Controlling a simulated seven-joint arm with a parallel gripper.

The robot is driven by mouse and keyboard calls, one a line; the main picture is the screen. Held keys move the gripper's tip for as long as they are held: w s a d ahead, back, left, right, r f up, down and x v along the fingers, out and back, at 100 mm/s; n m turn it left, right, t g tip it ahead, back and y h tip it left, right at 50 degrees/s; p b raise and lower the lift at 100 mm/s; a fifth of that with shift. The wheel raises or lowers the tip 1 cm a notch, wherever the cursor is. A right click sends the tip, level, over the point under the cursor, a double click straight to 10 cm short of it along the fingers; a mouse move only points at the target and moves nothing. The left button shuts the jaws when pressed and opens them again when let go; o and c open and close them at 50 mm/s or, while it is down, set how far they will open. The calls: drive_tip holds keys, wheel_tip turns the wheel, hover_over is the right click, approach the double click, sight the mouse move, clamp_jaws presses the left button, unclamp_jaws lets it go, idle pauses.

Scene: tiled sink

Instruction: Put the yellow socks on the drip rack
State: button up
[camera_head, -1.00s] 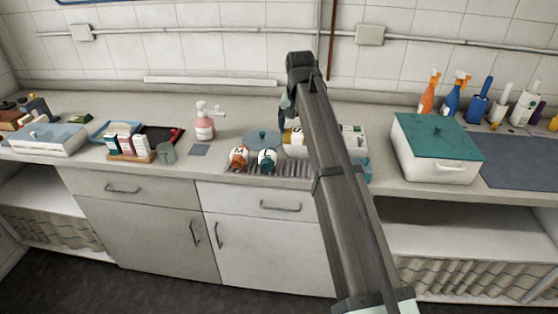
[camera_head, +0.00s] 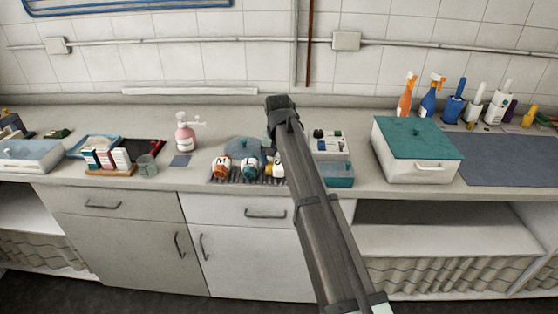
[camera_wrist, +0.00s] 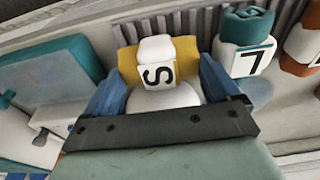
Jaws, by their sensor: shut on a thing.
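The yellow socks (camera_wrist: 183,58) are a yellow roll with a white band marked S. In the wrist view they sit between the blue fingers of my gripper (camera_wrist: 160,84), which is shut on them. In the head view the yellow socks (camera_head: 276,168) show right of the teal socks (camera_head: 249,170), over or on the right end of the dark ribbed drip rack (camera_head: 238,182); I cannot tell whether they touch it. Orange socks (camera_head: 221,168) and the teal socks stand on the rack. My arm hides most of the gripper in the head view.
A white tub (camera_head: 329,146) with small items and a teal box-like piece (camera_head: 338,175) stand just right of the rack. A round blue-grey lid (camera_head: 243,147) lies behind it. A pink soap bottle (camera_head: 185,132) is left. A large teal-lidded box (camera_head: 417,155) is farther right.

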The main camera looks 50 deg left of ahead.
sight(279, 168)
drive_tip(key=shift+f, duration=0.1)
drive_tip(key=o, duration=0.8)
drive_tip(key=shift+c, duration=0.2)
wheel_tip(279, 168, up, 12)
drive_tip(key=s+d, duration=0.1)
drive_tip(key=shift+s+d, duration=0.15)
